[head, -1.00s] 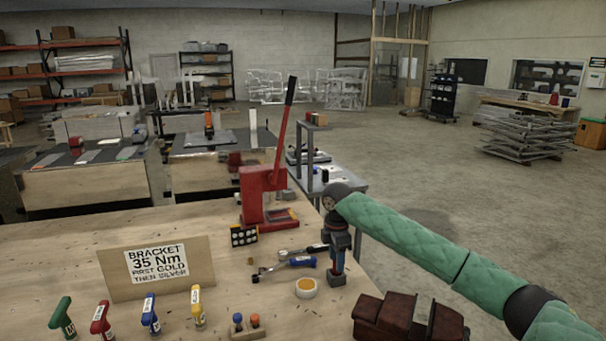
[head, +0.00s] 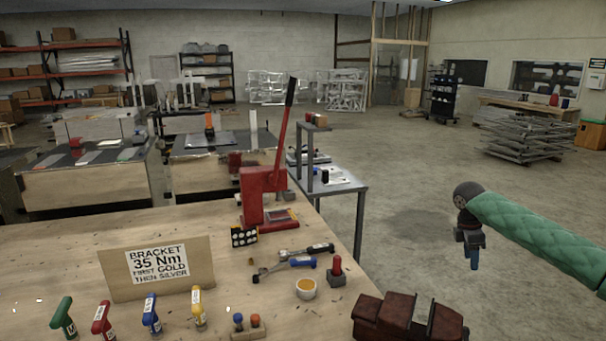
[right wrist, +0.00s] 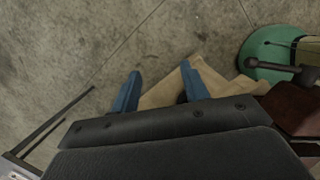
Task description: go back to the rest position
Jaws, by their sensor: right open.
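My right gripper (head: 472,258) hangs at the end of my green-sleeved arm, out over the concrete floor to the right of the workbench (head: 60,250). In the right wrist view its two blue fingers (right wrist: 158,92) stand apart with nothing between them. My left gripper is not in view. On the bench, a red-topped piece with a dark base (head: 337,270) stands near the right edge, apart from the gripper.
A dark red vise (head: 395,318) sits at the bench's front right. A grey side table (head: 345,185) stands behind.

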